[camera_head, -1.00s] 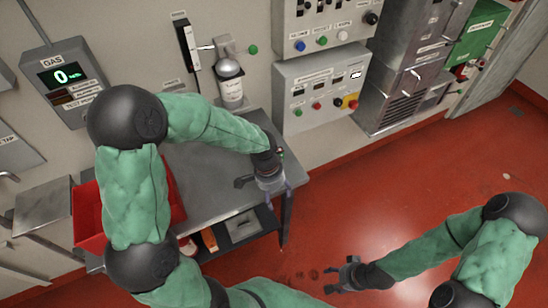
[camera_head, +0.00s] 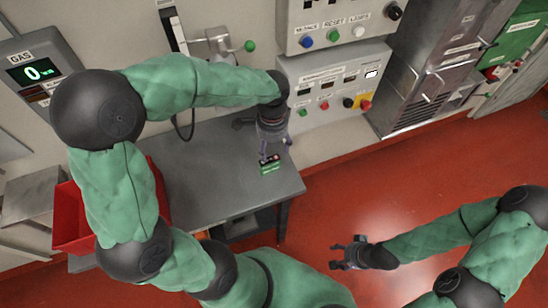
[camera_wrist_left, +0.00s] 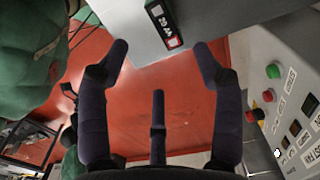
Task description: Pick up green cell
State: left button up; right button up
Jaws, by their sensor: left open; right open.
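The green cell (camera_head: 271,168) lies on the grey table near its right end, a small block with a green side and a dark, red-marked part. My left gripper (camera_head: 270,152) is open and points down just behind the cell. In the wrist view its spread fingers (camera_wrist_left: 160,50) stand short of the cell, with nothing between them. My right gripper (camera_head: 348,252) is open and empty over the red floor.
The grey table (camera_head: 205,175) is mostly bare. A red bin (camera_head: 72,218) stands at its left. A wall panel with buttons (camera_head: 335,90) rises close behind the table's right end. Open red floor (camera_head: 400,180) lies to the right.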

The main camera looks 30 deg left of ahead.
aim_at(270, 161)
pick_arm(q)
notch_tip(270, 161, down, 4)
jog(key=shift+s+f+b, duration=0.1)
jog(key=shift+f+b, duration=0.05)
jog(key=shift+b, duration=0.3)
jog(key=f, duration=0.1)
jog(key=f+b, duration=0.1)
jog(key=f, duration=0.3)
jog(key=shift+a+b, duration=0.35)
jog(key=shift+a, duration=0.05)
grip_shut()
